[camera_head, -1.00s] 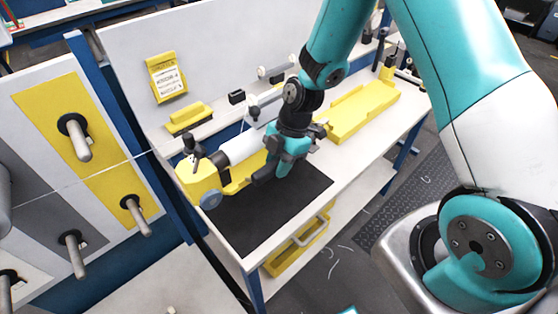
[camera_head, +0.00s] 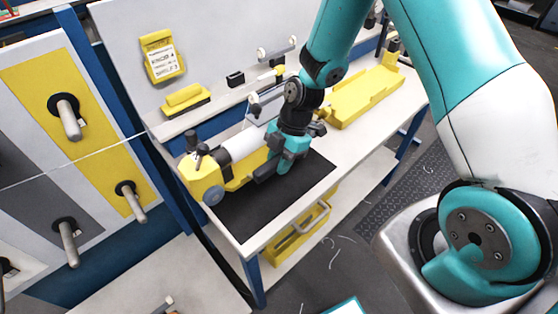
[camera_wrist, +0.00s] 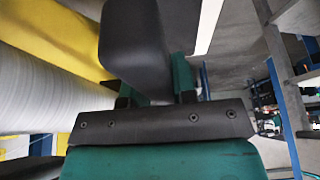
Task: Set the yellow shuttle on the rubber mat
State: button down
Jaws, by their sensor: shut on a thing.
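The yellow shuttle (camera_head: 203,184) with a white bobbin (camera_head: 246,146) is in my gripper (camera_head: 268,171), over the back left part of the black rubber mat (camera_head: 250,214) on the workbench. Its thick left end reaches about the mat's left edge. I cannot tell whether the shuttle touches the mat. My gripper is shut on the shuttle's body and hides part of it. In the wrist view the yellow shuttle body (camera_wrist: 50,45) and pale bobbin (camera_wrist: 35,95) lie left of the dark gripper finger (camera_wrist: 135,45).
A yellow tray (camera_head: 365,98) stands on the bench at the back right. A yellow brush (camera_head: 186,100) and a yellow label holder (camera_head: 162,57) are at the back left. A yellow handled bin (camera_head: 300,232) is below the bench. A panel with pegs (camera_head: 70,118) stands at left.

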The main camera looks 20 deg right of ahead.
jog(key=shift+f, duration=0.25)
jog(key=shift+f+b, duration=0.7)
jog(key=shift+b, duration=0.15)
jog(key=shift+f+b, duration=1.45)
jog(key=shift+f, duration=0.1)
dwell(0.7)
jog(key=c, duration=0.8)
grip_release()
jog(key=shift+c, duration=0.2)
jog(key=b+v, duration=0.2)
jog(key=v, duration=1.4)
jog(key=shift+r, duration=0.25)
jog(key=shift+d+r, duration=0.15)
jog(key=shift+r, duration=0.3)
